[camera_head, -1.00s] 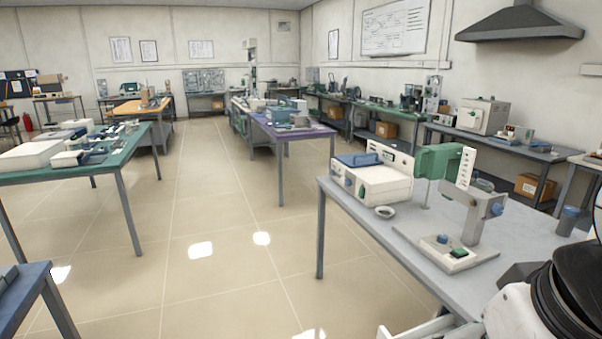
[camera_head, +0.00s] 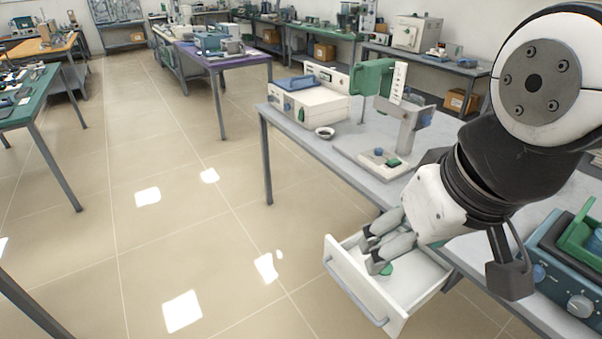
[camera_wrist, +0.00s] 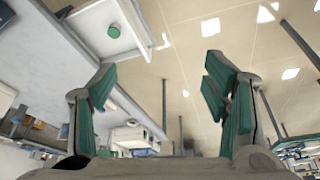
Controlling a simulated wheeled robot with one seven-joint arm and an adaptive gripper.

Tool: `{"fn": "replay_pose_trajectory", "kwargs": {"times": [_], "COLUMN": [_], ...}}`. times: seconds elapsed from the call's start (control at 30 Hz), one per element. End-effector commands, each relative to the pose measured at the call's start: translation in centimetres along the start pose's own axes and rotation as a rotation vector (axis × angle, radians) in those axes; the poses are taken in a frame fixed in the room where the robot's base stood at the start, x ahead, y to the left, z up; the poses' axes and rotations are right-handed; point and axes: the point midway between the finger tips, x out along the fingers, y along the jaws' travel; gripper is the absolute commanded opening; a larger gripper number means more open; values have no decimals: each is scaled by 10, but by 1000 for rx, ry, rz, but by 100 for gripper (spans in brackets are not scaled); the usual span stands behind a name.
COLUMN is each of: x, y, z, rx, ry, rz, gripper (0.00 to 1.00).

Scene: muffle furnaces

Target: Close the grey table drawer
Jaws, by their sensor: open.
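The drawer (camera_head: 345,287) under the grey table (camera_head: 300,140) is pulled out, with a white front and a grey bar handle (camera_head: 352,292). A green round thing (camera_wrist: 114,30) lies inside it. My gripper (camera_head: 370,257) is open and empty, and in the head view it overlaps the drawer's inside, behind the front panel. I cannot tell its height above the drawer floor. In the wrist view, my gripper's green-padded fingers (camera_wrist: 165,85) are spread apart, and the drawer (camera_wrist: 105,15) shows at the upper left, beyond the fingertips.
A white instrument (camera_head: 308,105), a small dish (camera_head: 325,132) and a stand with a green head (camera_head: 372,78) are on the tabletop. A blue device with a dial (camera_head: 570,285) stands at the right. The floor left of the drawer is clear.

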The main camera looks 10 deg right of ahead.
Motion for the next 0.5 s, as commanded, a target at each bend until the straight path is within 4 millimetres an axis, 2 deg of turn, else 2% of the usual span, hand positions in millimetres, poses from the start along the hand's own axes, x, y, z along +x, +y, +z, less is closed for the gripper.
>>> {"fn": "replay_pose_trajectory", "kwargs": {"times": [0.03,0.17,0.27,0.3,0.5], "x": [0,12,38,52,129], "y": [0,1,5,6,11], "z": [0,-5,-16,-22,-58], "rx": [-1,-44,-144,-203,-559], "ry": [0,-24,-76,-105,-266], "rz": [0,16,53,73,179], "gripper": [60,30,8,0,0]}}
